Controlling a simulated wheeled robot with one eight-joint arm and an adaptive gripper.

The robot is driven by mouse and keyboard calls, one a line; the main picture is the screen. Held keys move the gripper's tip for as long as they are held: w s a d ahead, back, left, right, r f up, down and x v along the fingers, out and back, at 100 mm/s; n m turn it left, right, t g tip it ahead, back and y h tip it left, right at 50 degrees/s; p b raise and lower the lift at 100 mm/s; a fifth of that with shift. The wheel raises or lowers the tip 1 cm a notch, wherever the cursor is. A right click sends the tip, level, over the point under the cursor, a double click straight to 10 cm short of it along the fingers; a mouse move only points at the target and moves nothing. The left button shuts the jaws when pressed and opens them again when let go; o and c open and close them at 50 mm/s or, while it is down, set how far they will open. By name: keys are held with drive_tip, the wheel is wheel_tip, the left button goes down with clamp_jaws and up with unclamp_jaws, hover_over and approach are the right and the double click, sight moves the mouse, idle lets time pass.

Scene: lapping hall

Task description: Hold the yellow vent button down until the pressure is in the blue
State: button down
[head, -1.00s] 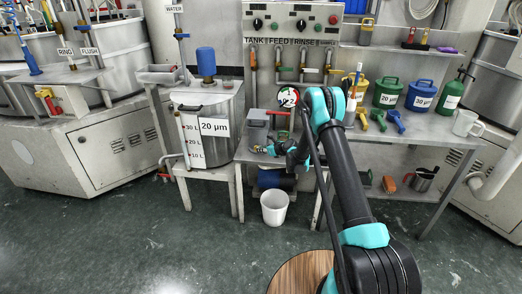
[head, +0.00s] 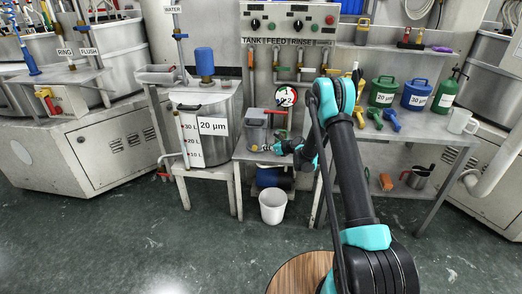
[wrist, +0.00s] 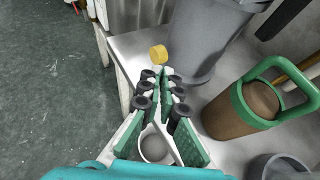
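The yellow vent button (wrist: 159,54) is a short round knob at the lower side of a grey vessel (wrist: 207,38) in the wrist view. In the head view the button (head: 255,148) is a tiny yellow spot on the grey vessel (head: 256,131) on the small table. My gripper (wrist: 163,73) has its fingertips close together, just short of the button, with a small gap visible; nothing is held. In the head view my gripper (head: 265,147) is just right of the button. A round gauge (head: 285,95) with red and green marks stands behind; its needle is too small to read.
A brown container with a green handle (wrist: 243,108) stands close on the right in the wrist view. A steel tank labelled 20 µm (head: 211,142) is left of the vessel. A white bucket (head: 272,206) stands on the floor below. The floor in front is clear.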

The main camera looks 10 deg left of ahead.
drive_tip(key=v, duration=0.7)
drive_tip(key=shift+d, duration=0.2)
drive_tip(key=shift+s, duration=0.1)
drive_tip(key=s+d+r+n+g+h, duration=0.1)
drive_tip(key=s+d+r+n, duration=0.3)
drive_tip(key=s, duration=0.3)
drive_tip(key=s+d+r+n+h, duration=0.2)
drive_tip(key=s+d+r+n, duration=0.1)
drive_tip(key=s+r+n, duration=0.25)
drive_tip(key=s+d+r+n+g+h, duration=0.1)
drive_tip(key=s+d+r+n, duration=0.25)
drive_tip(key=s, duration=0.45)
drive_tip(key=s+d+n+h, duration=0.1)
drive_tip(key=s+d+n, duration=0.3)
drive_tip(key=s, duration=0.5)
drive_tip(key=s+d+n+g+h, duration=0.1)
drive_tip(key=s+d+n, duration=0.3)
drive_tip(key=s, duration=0.5)
drive_tip(key=s+d+n+h, duration=0.3)
drive_tip(key=s+d+n, duration=0.1)
drive_tip(key=s, duration=0.5)
drive_tip(key=shift+s+f+n+g, duration=0.15)
drive_tip(key=shift+f+n+g, duration=0.25)
drive_tip(key=shift+n, duration=0.1)
